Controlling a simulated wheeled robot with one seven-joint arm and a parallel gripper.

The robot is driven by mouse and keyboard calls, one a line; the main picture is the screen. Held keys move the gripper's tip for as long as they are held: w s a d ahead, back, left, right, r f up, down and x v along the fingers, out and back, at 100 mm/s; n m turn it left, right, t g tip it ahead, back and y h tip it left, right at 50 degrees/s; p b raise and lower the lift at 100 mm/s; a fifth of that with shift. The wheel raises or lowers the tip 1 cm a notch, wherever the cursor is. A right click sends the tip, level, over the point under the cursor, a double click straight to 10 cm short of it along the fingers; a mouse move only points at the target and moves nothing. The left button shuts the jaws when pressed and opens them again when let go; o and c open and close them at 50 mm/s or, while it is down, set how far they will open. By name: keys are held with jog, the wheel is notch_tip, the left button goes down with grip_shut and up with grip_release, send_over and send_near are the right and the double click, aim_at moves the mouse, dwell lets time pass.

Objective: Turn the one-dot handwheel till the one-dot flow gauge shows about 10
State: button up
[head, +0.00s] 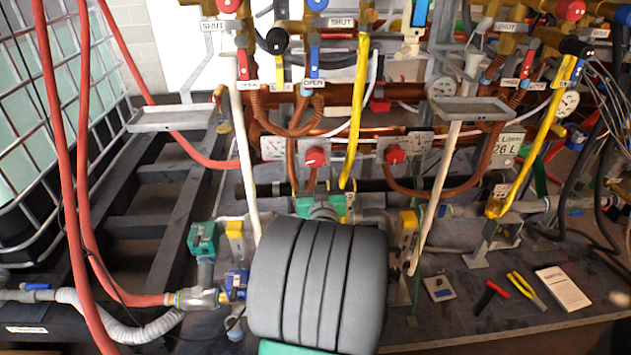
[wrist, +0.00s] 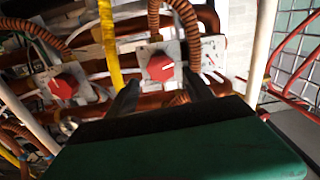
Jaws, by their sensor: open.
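Two red handwheels on grey plates show in the head view, the left one (head: 316,157) and the right one (head: 395,154). Their dot marks are too small to make out. A white gauge (head: 273,147) stands left of the left wheel and another gauge (head: 419,142) right of the right wheel; I cannot read their values. In the wrist view, turned about upside down, the left wheel (wrist: 160,66) is near the middle and the right wheel (wrist: 63,87) further left. My gripper (wrist: 162,81) is open and empty, its dark fingers pointing toward the middle wheel. Contact is not visible.
A yellow hose (head: 359,105) hangs between the wheels. White pipes (head: 245,150) and copper pipes run close by. Grey trays (head: 171,117) jut out above. Tools and a booklet (head: 563,288) lie on the deck at right. My dark arm link hides the lower middle.

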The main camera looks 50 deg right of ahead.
aim_at(315, 160)
jog(key=b+x, duration=0.1)
jog(key=x, duration=0.6)
jog(key=shift+w+d+r, duration=0.15)
jog(key=shift+w+r, duration=0.05)
jog(key=shift+w, duration=0.05)
jog(key=shift+c, duration=0.2)
